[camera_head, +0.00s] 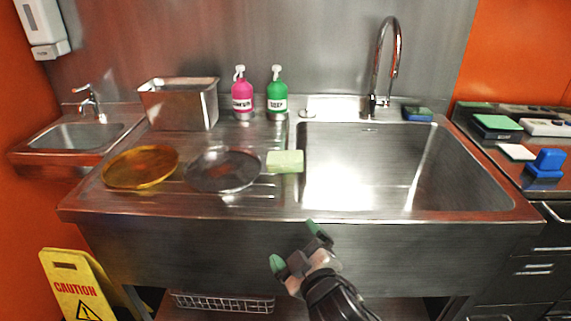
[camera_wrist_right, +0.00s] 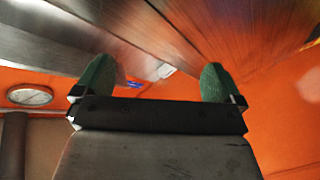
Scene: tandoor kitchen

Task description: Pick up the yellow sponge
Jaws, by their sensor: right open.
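A pale yellow-green sponge (camera_head: 285,161) lies on the steel counter at the left edge of the sink basin, just right of the dark pan. My right gripper (camera_head: 294,243) is in front of the counter's front edge, nearer to me than the sponge and apart from it. Its green-tipped fingers are spread with nothing between them. In the right wrist view the gripper (camera_wrist_right: 155,82) also shows open and empty, and the sponge is not in that view. My left gripper is not in view.
A yellow plate (camera_head: 141,167) and a dark pan (camera_head: 223,170) lie left of the sponge. A steel bin (camera_head: 180,104), a pink bottle (camera_head: 242,95) and a green bottle (camera_head: 277,94) stand behind. The sink basin (camera_head: 400,170) is empty. A caution sign (camera_head: 75,287) stands at lower left.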

